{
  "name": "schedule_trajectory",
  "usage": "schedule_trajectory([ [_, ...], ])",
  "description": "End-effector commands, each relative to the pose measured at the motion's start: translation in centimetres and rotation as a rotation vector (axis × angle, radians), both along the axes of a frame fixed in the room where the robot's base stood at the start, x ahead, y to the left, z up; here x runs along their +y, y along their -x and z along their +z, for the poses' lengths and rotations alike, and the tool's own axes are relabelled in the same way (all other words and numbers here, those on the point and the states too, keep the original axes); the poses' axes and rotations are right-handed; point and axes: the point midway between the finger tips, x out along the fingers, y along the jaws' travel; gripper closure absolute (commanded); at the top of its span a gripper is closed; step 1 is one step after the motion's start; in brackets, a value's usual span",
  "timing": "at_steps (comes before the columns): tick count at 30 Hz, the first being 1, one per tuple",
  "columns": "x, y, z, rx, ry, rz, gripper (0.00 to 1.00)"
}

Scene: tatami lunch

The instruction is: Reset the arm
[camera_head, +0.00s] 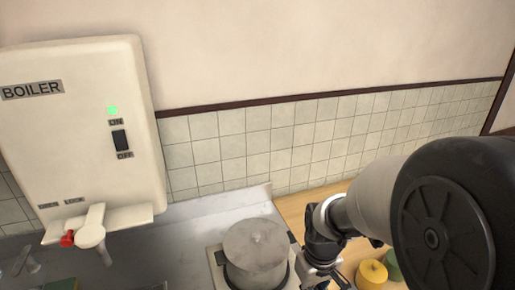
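My arm comes in from the right edge and reaches toward the lower middle of the head view. My gripper (322,277) is at the bottom edge, just right of the lidded grey pot (256,246). Its fingers are partly cut off by the frame, so I cannot tell whether it is open or shut, or whether it touches anything.
A white boiler (75,120) with a lit green light and a red-tipped lever (68,239) hangs at the left. The pot stands on a stove beside a grey metal counter (180,245). A yellow lidded item (371,274) and a green one (393,263) sit under my arm.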

Motion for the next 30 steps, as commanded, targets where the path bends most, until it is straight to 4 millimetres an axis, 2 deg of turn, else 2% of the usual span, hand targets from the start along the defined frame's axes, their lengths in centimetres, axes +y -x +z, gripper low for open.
schedule_trajectory([
  [1,0.0,0.4,1.7,-0.030,-0.001,-0.015,1.00],
  [6,0.0,3.4,7.8,-0.129,-0.008,-0.089,1.00],
  [9,-0.1,5.7,10.6,-0.186,-0.016,-0.134,1.00],
  [13,-0.1,8.9,13.5,-0.260,-0.029,-0.191,1.00],
  [18,-0.1,12.4,15.4,-0.335,-0.048,-0.252,1.00],
  [21,-0.1,13.7,15.9,-0.360,-0.056,-0.275,1.00],
  [30,-0.1,14.5,16.1,-0.376,-0.061,-0.289,1.00],
])
